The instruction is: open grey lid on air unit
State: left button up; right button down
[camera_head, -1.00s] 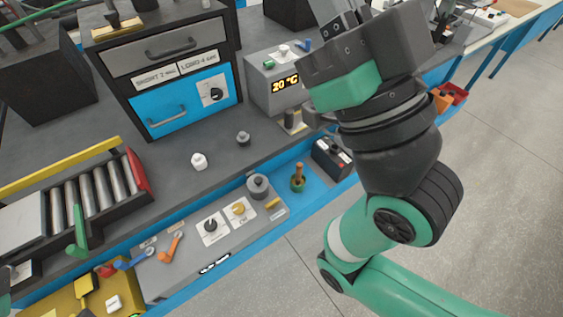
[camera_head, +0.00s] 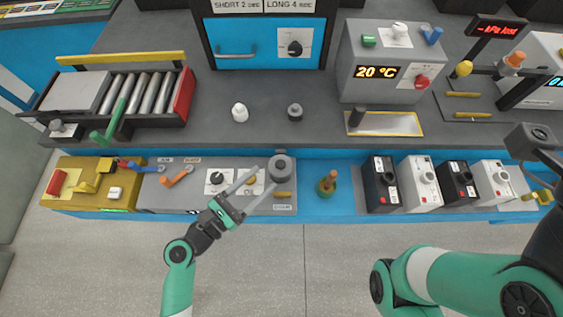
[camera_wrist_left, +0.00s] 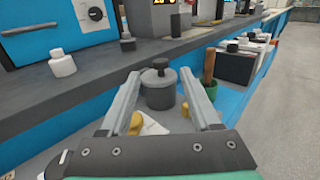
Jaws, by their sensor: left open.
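A grey round pot with a grey lid and a small dark knob (camera_head: 280,168) stands upright on the right end of the grey control panel (camera_head: 140,200). I take this lid as the air unit's lid. It also shows in the left wrist view (camera_wrist_left: 160,92), seated on the pot. My left gripper (camera_head: 266,176) is open and empty, its two long pale fingers pointing at the pot. In the left wrist view, the pot stands between the fingers (camera_wrist_left: 158,76) in the picture; I cannot tell contact.
Two dials, one with a yellow knob (camera_head: 249,179), sit left of the pot. A wooden-handled tool in a green holder (camera_head: 326,185) stands to its right, then black and white battery boxes (camera_head: 420,180). A white bottle (camera_head: 240,112) and grey weight (camera_head: 295,111) stand behind.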

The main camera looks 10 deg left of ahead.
aim_at(277, 167)
pick_arm(q)
jog(key=b+x, duration=0.1)
jog(key=x, duration=0.6)
jog(key=shift+w+d+b, duration=0.25)
jog(key=shift+b, duration=0.05)
grip_shut()
dwell(0.9)
